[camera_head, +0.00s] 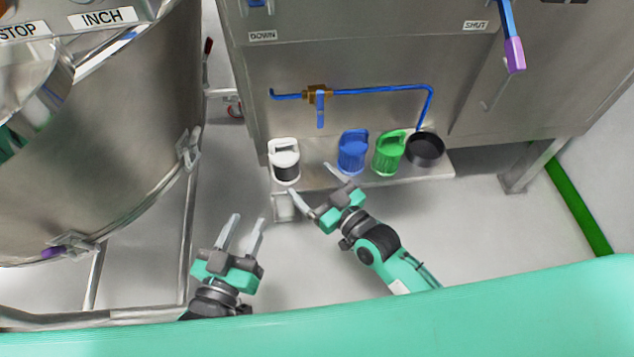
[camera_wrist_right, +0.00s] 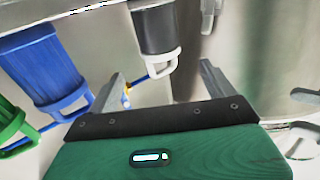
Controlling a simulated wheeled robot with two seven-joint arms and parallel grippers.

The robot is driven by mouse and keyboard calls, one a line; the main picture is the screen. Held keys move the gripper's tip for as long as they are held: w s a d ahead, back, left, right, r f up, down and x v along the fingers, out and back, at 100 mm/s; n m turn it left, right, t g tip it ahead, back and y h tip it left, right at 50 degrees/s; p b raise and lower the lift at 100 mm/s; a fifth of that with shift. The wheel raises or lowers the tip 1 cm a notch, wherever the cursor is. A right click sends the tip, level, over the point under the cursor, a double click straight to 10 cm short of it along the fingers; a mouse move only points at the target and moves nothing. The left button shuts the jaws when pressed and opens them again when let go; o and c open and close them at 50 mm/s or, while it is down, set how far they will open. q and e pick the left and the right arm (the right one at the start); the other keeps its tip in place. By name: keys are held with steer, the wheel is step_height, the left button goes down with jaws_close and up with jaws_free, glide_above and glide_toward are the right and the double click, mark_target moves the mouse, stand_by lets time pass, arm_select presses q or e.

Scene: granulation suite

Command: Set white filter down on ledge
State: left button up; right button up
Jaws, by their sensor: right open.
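The white filter (camera_head: 285,160), with a white top and handle and a dark band, stands upright at the left end of the ledge (camera_head: 437,167). My right gripper (camera_head: 309,178) is open and empty, in front of the ledge just right of the filter. In the right wrist view the filter (camera_wrist_right: 158,40) shows its dark body and white handle beyond the spread fingers (camera_wrist_right: 160,80), with no finger closed on it. My left gripper (camera_head: 248,218) is open and empty, lower left of the ledge.
A blue filter (camera_head: 352,152), a green filter (camera_head: 388,154) and a black bowl (camera_head: 425,149) stand right of the white filter. A blue pipe (camera_head: 375,91) with a brass valve runs above the ledge. A large steel vessel (camera_head: 110,140) fills the left.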

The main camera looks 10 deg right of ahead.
arm_select(q)
steer(key=shift+s+f, duration=0.1)
steer(key=shift+f, duration=0.15)
arm_select(e)
steer(key=s+d+r+m+h, duration=0.1)
steer(key=s+d+r+m, duration=0.1)
steer(key=s, duration=0.4)
steer(key=s+d+r+m+t+h, duration=0.1)
steer(key=s+d+r+m+h, duration=0.1)
steer(key=s+r, duration=0.2)
steer(key=shift+s, duration=1.25)
